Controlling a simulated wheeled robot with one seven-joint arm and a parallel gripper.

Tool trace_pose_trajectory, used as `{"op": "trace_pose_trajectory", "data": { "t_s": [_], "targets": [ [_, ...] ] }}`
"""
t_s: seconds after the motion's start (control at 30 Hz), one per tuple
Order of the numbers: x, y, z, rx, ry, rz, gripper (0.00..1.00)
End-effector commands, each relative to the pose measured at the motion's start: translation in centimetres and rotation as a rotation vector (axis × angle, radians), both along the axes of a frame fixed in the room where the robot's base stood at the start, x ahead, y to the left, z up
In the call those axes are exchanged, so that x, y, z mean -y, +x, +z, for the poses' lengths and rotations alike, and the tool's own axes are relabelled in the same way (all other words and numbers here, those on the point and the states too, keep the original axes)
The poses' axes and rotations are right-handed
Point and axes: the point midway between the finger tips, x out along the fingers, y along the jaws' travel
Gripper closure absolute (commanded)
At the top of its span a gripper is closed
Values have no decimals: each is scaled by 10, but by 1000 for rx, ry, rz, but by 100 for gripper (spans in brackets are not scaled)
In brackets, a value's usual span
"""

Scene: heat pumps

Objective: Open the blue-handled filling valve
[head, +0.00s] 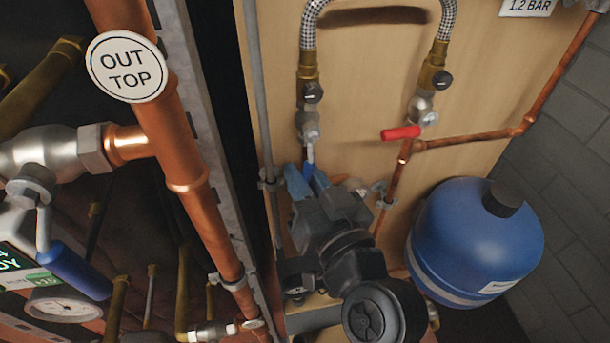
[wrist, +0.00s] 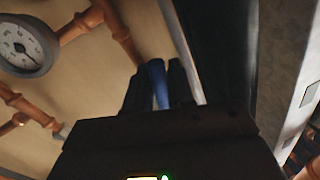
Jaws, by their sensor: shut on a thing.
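The blue-handled filling valve (head: 308,128) sits at the lower left end of the braided hose on the wooden panel in the head view. Its lever points down from the valve body. The blue grip (head: 308,171) shows only in part, between my fingers. My gripper (head: 309,181) is shut on this grip from below. In the wrist view the blue handle (wrist: 158,84) stands between the two dark fingers of my gripper (wrist: 158,75). The lower end of the handle is hidden by my gripper.
A red-handled valve (head: 402,132) is to the right, at the hose's other end. A blue vessel (head: 474,242) stands lower right. A copper pipe (head: 186,165) and another blue lever (head: 75,270) are in the left foreground. A gauge (wrist: 26,46) shows in the wrist view.

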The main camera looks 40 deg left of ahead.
Motion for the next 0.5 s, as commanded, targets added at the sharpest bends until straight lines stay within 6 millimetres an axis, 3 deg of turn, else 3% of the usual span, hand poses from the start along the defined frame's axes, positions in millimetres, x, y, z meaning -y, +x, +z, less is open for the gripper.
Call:
{"op": "trace_pose_trajectory", "data": {
  "t_s": [0.5],
  "targets": [
    [11, 12, -4, 189, -159, -1, 100]
  ]
}}
